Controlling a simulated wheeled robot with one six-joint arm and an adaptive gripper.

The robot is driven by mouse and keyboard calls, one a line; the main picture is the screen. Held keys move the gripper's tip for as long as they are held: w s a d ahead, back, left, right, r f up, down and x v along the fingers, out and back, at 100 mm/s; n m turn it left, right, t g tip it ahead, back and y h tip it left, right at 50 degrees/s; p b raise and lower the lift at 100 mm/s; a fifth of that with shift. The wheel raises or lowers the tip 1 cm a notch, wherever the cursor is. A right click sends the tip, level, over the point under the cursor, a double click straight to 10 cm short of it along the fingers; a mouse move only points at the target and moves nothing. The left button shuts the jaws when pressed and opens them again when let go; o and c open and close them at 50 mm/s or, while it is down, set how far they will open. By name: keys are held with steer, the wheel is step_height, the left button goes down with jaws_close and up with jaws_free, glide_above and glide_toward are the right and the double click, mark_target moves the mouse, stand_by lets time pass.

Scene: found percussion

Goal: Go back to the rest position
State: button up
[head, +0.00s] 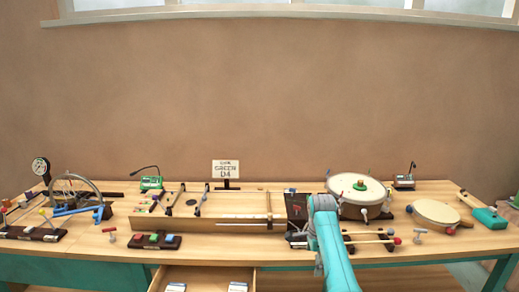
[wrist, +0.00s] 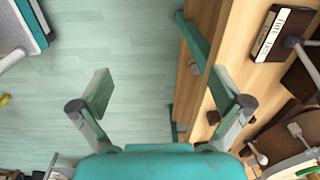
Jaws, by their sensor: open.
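My gripper (wrist: 160,92) is open in the wrist view, with its two grey-green finger pads wide apart and nothing between them. Below it are the pale green floor (wrist: 130,40) and the wooden edge of the workbench (wrist: 200,60). In the head view my teal arm rises at the front of the bench (head: 105,262), right of centre; the gripper's fingers cannot be made out there. A small sign (head: 226,170) reading "GREEN D4" stands at the back of the bench.
An open drawer (head: 202,273) juts from the bench front, left of my arm. A large drum (head: 352,190) and a smaller drum (head: 436,212) stand to the right. A long wooden box (head: 180,225) fills the middle.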

steer(key=s+f+n+t, duration=0.2)
steer(key=s+f, duration=0.3)
steer(key=f, duration=0.6)
steer(key=s+f+n+t, duration=0.15)
steer(key=s+f, duration=0.35)
steer(key=f, duration=0.5)
steer(key=s+f+n+t, duration=0.2)
steer(key=s+f, duration=0.3)
steer(key=s, duration=0.5)
steer(key=s+f+n+t, duration=0.1)
steer(key=s+f+n, duration=0.25)
steer(key=s, duration=0.65)
steer(key=s+r+n+t, duration=0.2)
steer(key=s+r, duration=0.2)
steer(key=s, duration=0.7)
steer(key=s+r+n+t, duration=0.2)
steer(key=s+r, duration=0.1)
steer(key=s, duration=0.7)
steer(key=s+r+n+t, duration=0.2)
steer(key=s+r, duration=0.5)
steer(key=r, duration=0.5)
steer(key=s+r+n+t, duration=0.1)
steer(key=s+r+n, duration=0.1)
steer(key=s+r, duration=0.6)
step_height(320, 180, up, 4)
steer(key=shift+t, duration=0.35)
